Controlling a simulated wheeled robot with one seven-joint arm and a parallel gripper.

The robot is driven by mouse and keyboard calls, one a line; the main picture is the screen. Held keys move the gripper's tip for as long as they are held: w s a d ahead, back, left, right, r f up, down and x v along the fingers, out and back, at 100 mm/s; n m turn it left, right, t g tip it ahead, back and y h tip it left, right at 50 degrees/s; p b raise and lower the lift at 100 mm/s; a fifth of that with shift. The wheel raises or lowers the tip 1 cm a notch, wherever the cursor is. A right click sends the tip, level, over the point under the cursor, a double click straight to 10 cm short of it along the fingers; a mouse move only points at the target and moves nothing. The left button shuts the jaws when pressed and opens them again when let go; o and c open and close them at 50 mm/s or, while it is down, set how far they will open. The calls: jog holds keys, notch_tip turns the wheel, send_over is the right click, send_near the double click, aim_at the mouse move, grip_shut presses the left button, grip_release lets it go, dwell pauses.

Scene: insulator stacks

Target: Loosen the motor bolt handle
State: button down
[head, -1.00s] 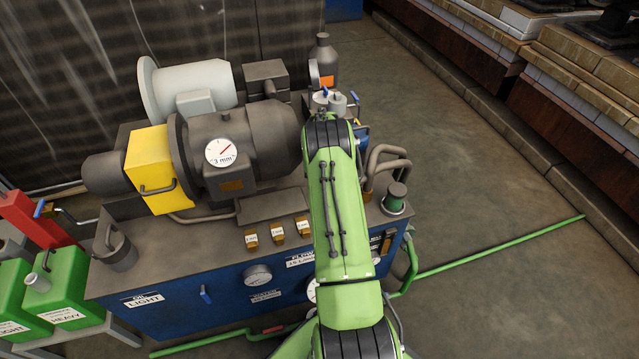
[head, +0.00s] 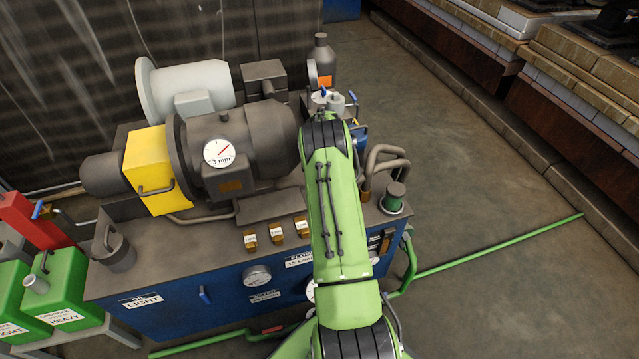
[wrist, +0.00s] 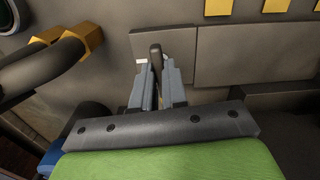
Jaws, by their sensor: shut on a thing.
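In the wrist view my gripper (wrist: 157,72) has its two grey fingers closed on a dark, rounded upright handle (wrist: 155,57). The handle's top stands up between the fingertips, and its lower part is hidden by the fingers. I take it to be the motor bolt handle, though its bolt does not show. In the head view my green arm reaches over the right end of the grey motor (head: 242,140) and hides my gripper and the handle.
The motor sits on a blue tank (head: 180,308) with a yellow guard (head: 148,165) at its left. Bent pipes (head: 385,160) and a green-banded cap (head: 393,198) stand right of my arm. In the wrist view, thick dark pipes (wrist: 40,65) lie close on the left. Open floor (head: 470,180) lies to the right.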

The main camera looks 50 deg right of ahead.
jog(key=c, duration=1.2)
grip_release()
jog(key=shift+o, duration=0.2)
jog(key=shift+r, duration=0.1)
notch_tip(320, 180, up, 16)
jog(key=p, duration=0.5)
jog(key=shift+f, duration=0.2)
jog(key=s+a+r+n+t+p, duration=0.1)
jog(key=s+a+r+p, duration=0.15)
jog(key=a+r, duration=0.95)
jog(key=s+a+r+n+t+p, duration=0.15)
jog(key=a+r+p, duration=0.25)
jog(key=a+r, duration=0.85)
jog(key=s+a+r+n+t+p, duration=0.1)
jog(key=s+a+r, duration=0.3)
jog(key=s, duration=0.5)
jog(key=s+a+r+n+t+p, duration=0.1)
jog(key=s+a+r+t+p, duration=0.1)
jog(key=s+a, duration=0.4)
jog(key=s+r+p, duration=0.1)
jog(key=s+p, duration=0.1)
jog(key=s, duration=0.2)
jog(key=shift+s+r, duration=0.15)
jog(key=shift+r, duration=0.2)
